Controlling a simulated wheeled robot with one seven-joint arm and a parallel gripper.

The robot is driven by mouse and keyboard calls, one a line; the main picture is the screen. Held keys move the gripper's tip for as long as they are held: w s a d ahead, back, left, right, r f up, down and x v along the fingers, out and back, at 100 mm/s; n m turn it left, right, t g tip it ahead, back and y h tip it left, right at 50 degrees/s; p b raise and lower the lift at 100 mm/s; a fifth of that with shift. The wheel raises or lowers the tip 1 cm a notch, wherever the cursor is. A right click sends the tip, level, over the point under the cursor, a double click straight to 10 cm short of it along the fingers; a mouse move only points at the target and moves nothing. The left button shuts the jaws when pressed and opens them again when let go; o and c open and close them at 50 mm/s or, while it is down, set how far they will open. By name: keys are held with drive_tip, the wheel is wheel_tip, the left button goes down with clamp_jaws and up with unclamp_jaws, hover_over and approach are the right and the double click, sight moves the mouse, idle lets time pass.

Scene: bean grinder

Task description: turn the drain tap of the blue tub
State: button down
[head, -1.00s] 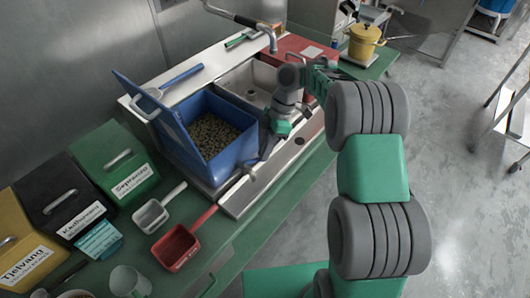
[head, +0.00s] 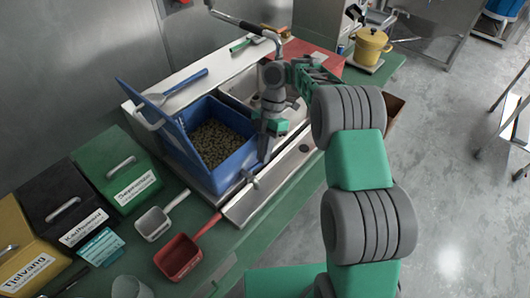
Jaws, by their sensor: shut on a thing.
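The blue tub (head: 226,174) stands in the left part of the counter unit, filled with brown beans, its blue lid tilted open at the left. The small grey drain tap (head: 251,180) sticks out low at the tub's front right corner. My gripper (head: 263,160) points down beside the tub's right wall, right above the tap. It is shut on the tap; the fingertips are small and dark here, so the exact contact is hard to see.
A pale sink (head: 237,89) lies behind my gripper, with a curved faucet (head: 245,24) over it. A red scoop (head: 178,257) and a white scoop (head: 154,222) lie at front left, near the green bin (head: 117,168). Open floor lies at right.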

drive_tip(key=c, duration=1.5)
unclamp_jaws()
drive_tip(key=shift+o, duration=0.2)
